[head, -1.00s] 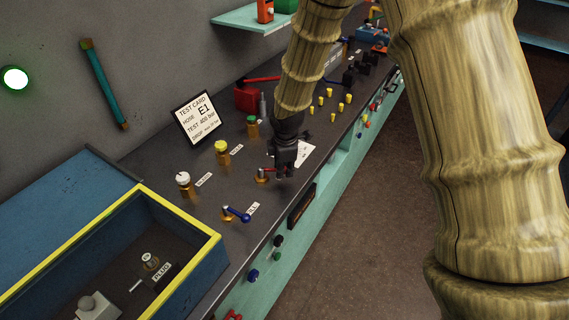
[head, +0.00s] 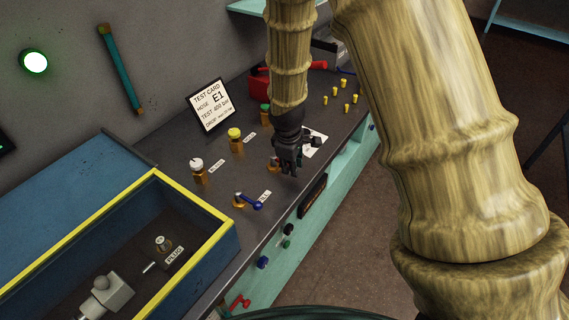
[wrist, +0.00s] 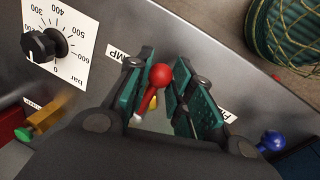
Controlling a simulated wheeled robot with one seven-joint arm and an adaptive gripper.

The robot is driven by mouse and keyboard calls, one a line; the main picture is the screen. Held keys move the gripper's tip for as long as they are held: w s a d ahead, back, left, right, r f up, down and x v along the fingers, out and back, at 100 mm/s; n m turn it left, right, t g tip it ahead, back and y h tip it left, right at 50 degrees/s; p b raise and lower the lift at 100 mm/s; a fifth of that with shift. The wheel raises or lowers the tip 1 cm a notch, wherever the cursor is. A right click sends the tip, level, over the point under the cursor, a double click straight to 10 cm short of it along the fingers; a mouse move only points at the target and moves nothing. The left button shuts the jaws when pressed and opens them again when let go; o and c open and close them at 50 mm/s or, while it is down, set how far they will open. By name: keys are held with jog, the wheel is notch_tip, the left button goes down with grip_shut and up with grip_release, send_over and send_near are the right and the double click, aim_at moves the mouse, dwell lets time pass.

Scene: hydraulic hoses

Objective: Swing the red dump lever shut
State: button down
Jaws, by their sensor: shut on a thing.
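The red dump lever (wrist: 159,77) shows in the wrist view as a red ball end on a short arm, beside a label partly reading "MP". My gripper (wrist: 163,82) has its two green-padded fingers on either side of the red ball and is shut on it. In the head view my gripper (head: 289,164) is low over the bench at the lever's brass base (head: 273,165). There the red arm is hidden behind the fingers.
A blue fill lever (head: 249,201) stands nearer along the bench, left of my gripper; its blue ball (wrist: 272,141) shows in the wrist view. A black dial knob (wrist: 45,45) is at upper left. White-capped (head: 198,170) and yellow-capped (head: 235,141) fittings stand toward the wall.

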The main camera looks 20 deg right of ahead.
dwell(0.3)
jog(key=c, duration=1.2)
grip_release()
jog(key=shift+a, duration=0.1)
notch_tip(320, 180, up, 12)
jog(key=s+a, duration=0.1)
jog(key=shift+s+a, duration=0.3)
jog(key=shift+f, duration=0.1)
